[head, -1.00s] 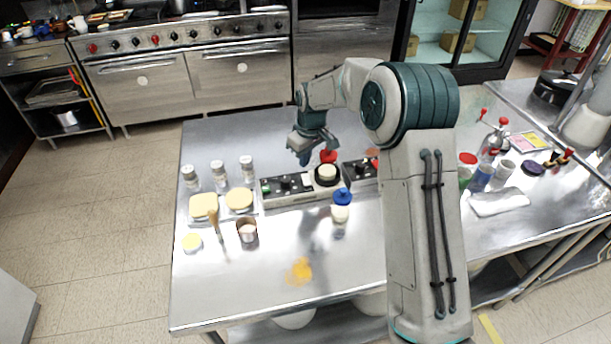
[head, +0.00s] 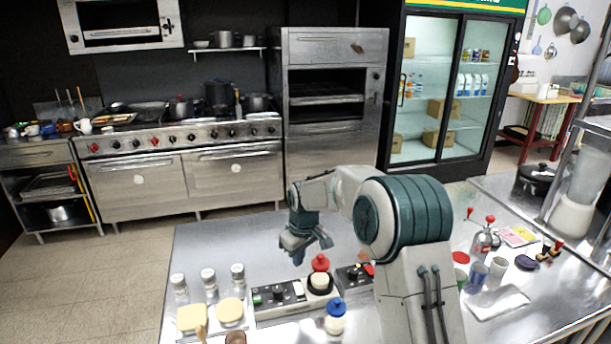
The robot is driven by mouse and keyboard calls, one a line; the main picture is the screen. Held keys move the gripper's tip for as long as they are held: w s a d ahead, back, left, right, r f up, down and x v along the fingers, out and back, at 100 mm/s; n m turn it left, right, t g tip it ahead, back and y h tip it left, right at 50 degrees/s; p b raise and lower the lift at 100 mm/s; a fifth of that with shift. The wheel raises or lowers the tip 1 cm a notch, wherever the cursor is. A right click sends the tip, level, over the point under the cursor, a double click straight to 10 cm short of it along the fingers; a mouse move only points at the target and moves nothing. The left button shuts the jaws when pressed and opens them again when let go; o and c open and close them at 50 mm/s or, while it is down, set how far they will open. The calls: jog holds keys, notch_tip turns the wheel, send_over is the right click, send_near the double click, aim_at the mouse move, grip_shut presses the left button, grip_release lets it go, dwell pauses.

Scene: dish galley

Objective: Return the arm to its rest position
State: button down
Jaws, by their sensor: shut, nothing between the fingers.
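My gripper (head: 304,250) is shut and empty in the head view. My arm rises at the right of the table and bends over to the left at the big teal joint. The gripper's fingertips are small and partly hard to make out.
Near the gripper stand a black control box (head: 278,294), a blue-capped bottle (head: 335,317) and several shakers (head: 208,278). Yellow slabs (head: 230,311) lie at front left. The table's far left is clear.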

jog(key=s+d+r+m+t, duration=0.1)
jog(key=s+d+r+m, duration=0.1)
jog(key=s+d+r, duration=0.45)
jog(key=s+d+r+m+h, duration=0.1)
jog(key=s+d+r+m, duration=0.15)
jog(key=s, duration=0.65)
jog(key=s+d+r+m+t, duration=0.1)
jog(key=s+d+r+m, duration=0.1)
jog(key=s+d+r, duration=0.4)
jog(key=s+d+f+m, duration=0.2)
jog(key=s, duration=1)
jog(key=shift+s+d+t, duration=0.3)
jog(key=shift+d, duration=0.05)
jog(key=shift+w+r+m, duration=0.1)
jog(key=shift+m, duration=0.15)
